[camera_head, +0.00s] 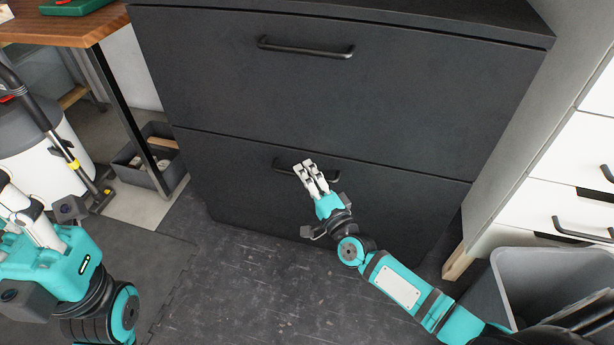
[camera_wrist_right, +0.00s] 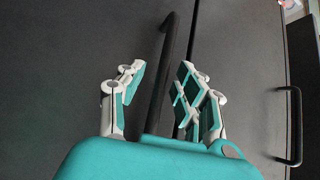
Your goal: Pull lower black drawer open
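The black cabinet has a lower drawer (camera_head: 400,205) that looks flush with the front, with a black bar handle (camera_head: 283,168). My right gripper (camera_head: 304,166) is at this handle and hides its middle. In the right wrist view, the handle (camera_wrist_right: 169,60) runs between the two spread fingers of my right gripper (camera_wrist_right: 160,92), with gaps visible on both sides. My left gripper (camera_head: 22,212) is at the left edge, far from the cabinet; its finger opening is not clear.
The upper drawer (camera_head: 320,85) above is shut, with its own handle (camera_head: 305,48). A grey bin (camera_head: 550,262) and white drawers (camera_head: 570,190) stand at the right. A wooden table (camera_head: 75,28), grey box (camera_head: 135,172) and vacuum cleaner (camera_head: 55,150) are at the left. The floor before the cabinet is clear.

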